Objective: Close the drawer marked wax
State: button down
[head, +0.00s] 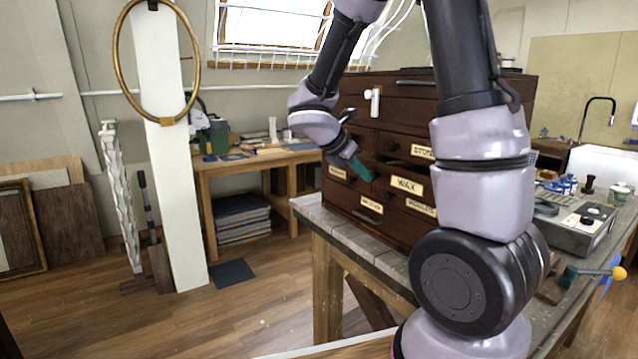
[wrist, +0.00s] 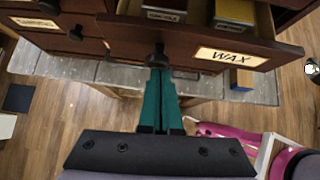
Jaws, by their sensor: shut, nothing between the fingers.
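The wax drawer (wrist: 195,44) is pulled out, its label reading WAX at the right of its front. Boxes show inside it. In the head view its front (head: 383,184) stands out from the dark wooden chest (head: 440,92). My gripper (wrist: 158,72) has teal fingers pressed together with nothing between them. The fingertips are right by the drawer's dark round knob (wrist: 157,57) and overlap its lower part; I cannot tell if they touch. In the head view my gripper (head: 371,177) is in front of the chest, at the left of the WAX label.
The chest stands on a grey-topped bench (head: 350,238). Other labelled drawers surround the wax drawer, with knobs (wrist: 76,33) to its left. A device (head: 578,228) sits on the bench at right. A wooden table (head: 245,163) stands behind at left, with open floor before it.

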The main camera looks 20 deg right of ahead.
aim_at(380, 165)
jog(key=d, duration=0.2)
jog(key=w+d, duration=0.1)
jog(key=d, duration=0.1)
jog(key=w+d, duration=0.1)
jog(key=d, duration=0.2)
jog(key=shift+w, duration=0.1)
